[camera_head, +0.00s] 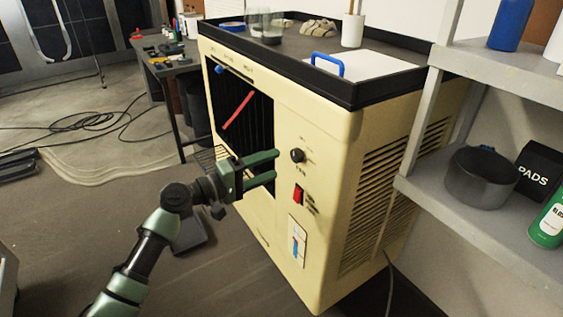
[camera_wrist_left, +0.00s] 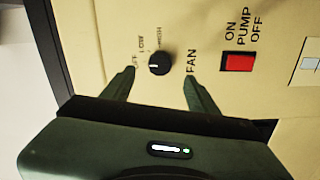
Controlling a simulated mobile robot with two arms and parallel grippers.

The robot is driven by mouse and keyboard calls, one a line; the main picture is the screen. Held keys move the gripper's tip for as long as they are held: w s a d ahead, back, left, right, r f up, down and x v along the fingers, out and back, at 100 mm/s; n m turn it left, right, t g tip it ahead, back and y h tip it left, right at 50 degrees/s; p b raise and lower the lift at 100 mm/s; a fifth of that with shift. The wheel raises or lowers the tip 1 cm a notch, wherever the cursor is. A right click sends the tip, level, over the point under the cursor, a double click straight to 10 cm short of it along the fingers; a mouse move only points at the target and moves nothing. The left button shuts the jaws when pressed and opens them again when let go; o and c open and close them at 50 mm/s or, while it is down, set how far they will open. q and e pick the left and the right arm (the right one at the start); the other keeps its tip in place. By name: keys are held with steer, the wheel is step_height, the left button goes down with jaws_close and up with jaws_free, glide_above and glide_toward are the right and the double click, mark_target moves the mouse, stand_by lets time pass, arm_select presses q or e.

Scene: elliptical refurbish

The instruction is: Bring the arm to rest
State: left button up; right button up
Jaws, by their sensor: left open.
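My left gripper (camera_head: 268,169) is open, with its two green fingers toward the front panel of a cream cabinet-like machine (camera_head: 335,130). Nothing is held between the fingers. In the left wrist view the gripper (camera_wrist_left: 160,85) has a black fan knob (camera_wrist_left: 159,63) between and beyond its fingertips. I cannot tell whether the fingers touch the panel. The knob (camera_head: 297,155) and a red pump switch (camera_head: 298,194) also show in the head view, right of the gripper. The red switch (camera_wrist_left: 238,62) is right of the fingers in the wrist view. My right gripper is not in view.
A grey shelf (camera_head: 480,215) with a dark round pot (camera_head: 481,178) and a green can (camera_head: 548,222) stands at the right. A workbench (camera_head: 165,62) with small items is behind left. Black cables (camera_head: 95,122) lie on the floor.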

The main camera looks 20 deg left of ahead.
arm_select(q)
steer(key=shift+s+a, duration=0.45)
steer(key=shift+s, duration=0.15)
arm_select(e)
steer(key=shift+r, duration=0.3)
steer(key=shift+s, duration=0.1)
